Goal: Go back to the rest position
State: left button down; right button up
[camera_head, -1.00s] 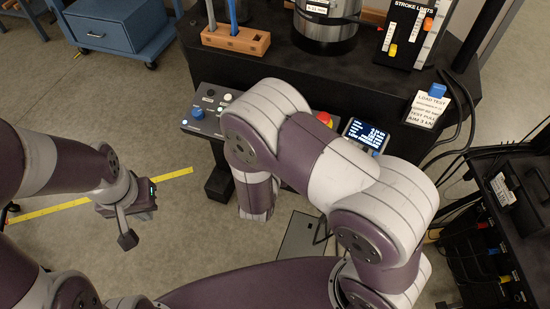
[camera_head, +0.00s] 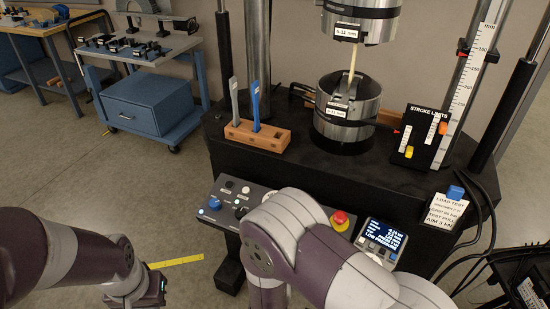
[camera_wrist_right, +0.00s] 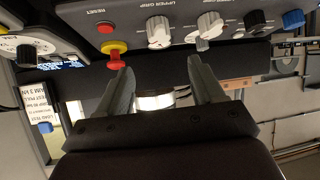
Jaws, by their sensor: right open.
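My right gripper (camera_wrist_right: 163,75) is open and empty in the right wrist view, its two fingers apart below the edge of the control panel (camera_wrist_right: 180,28). In the head view my right arm (camera_head: 310,245) bends in front of that panel, and its gripper is hidden. My left arm (camera_head: 70,260) comes in at the lower left. My left gripper (camera_head: 152,290) hangs over the floor near the bottom edge, seen from above, and its fingers are not clear.
The black testing machine (camera_head: 300,180) stands close ahead, with a red stop button (camera_head: 340,218) and a lit display (camera_head: 384,238) near my right arm. A wooden rack (camera_head: 257,135) sits on it. A blue cart (camera_head: 155,105) stands at the back left. Open floor lies at left.

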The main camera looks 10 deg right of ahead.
jog(key=s+a+f+n+g+y, duration=0.2)
jog(key=s+a+f+g+y, duration=0.1)
jog(key=s+a+f+g, duration=0.15)
jog(key=s+r+n+g+y, duration=0.3)
jog(key=s+r+g, duration=0.15)
jog(key=s, duration=0.25)
jog(key=s+d+r+g+p, duration=0.1)
jog(key=s+d+r, duration=0.1)
jog(key=d+r, duration=0.9)
jog(key=shift+d+h, duration=0.15)
jog(key=shift+h, duration=0.15)
